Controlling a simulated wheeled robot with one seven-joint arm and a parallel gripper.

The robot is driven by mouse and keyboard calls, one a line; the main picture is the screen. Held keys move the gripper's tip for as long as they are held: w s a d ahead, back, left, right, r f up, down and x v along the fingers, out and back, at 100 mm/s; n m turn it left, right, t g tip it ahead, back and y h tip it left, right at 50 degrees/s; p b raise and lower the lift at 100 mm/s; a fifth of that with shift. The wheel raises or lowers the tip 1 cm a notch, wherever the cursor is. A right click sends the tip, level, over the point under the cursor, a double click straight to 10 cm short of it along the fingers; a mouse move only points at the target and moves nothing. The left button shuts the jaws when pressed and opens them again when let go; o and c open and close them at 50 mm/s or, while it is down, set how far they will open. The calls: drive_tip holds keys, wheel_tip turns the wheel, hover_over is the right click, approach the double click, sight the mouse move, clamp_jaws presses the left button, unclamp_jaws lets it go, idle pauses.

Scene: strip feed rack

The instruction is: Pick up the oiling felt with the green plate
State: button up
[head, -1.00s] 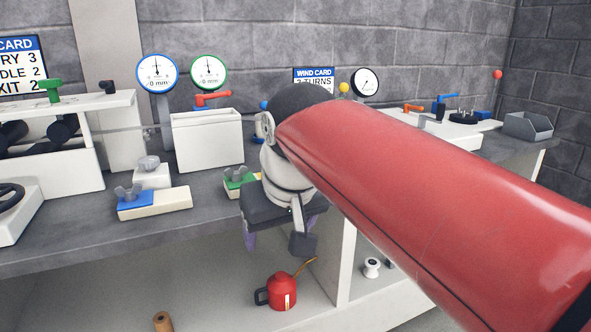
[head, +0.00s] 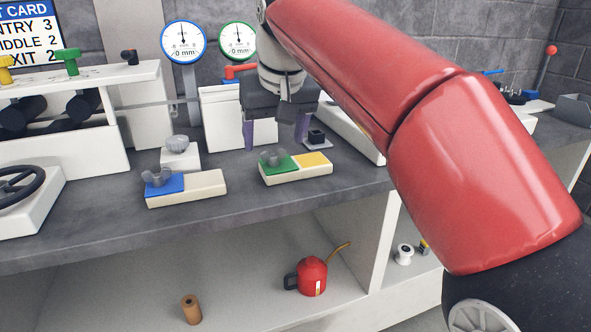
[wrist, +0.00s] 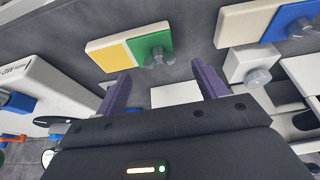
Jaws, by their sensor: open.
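The oiling felt with the green plate (head: 283,164) lies on the bench as a low cream block with a green plate, a grey wing nut and a yellow patch at its right end. It also shows in the wrist view (wrist: 115,52), beyond my fingertips. My gripper (head: 275,135) is open and empty, its purple fingers spread and pointing down. In the head view it appears just behind the felt, apart from it. The fingers also show in the wrist view (wrist: 160,76), with nothing between them.
A similar block with a blue plate (head: 186,186) lies to the left. A white box (head: 222,115) and a small black-topped part (head: 317,138) stand near my gripper. A red oil can (head: 312,275) is on the shelf below. The bench's front strip is clear.

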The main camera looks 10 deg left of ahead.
drive_tip(key=shift+x, duration=1.45)
drive_tip(key=shift+r, duration=0.1)
drive_tip(key=c, duration=1.4)
drive_tip(key=shift+r, duration=0.15)
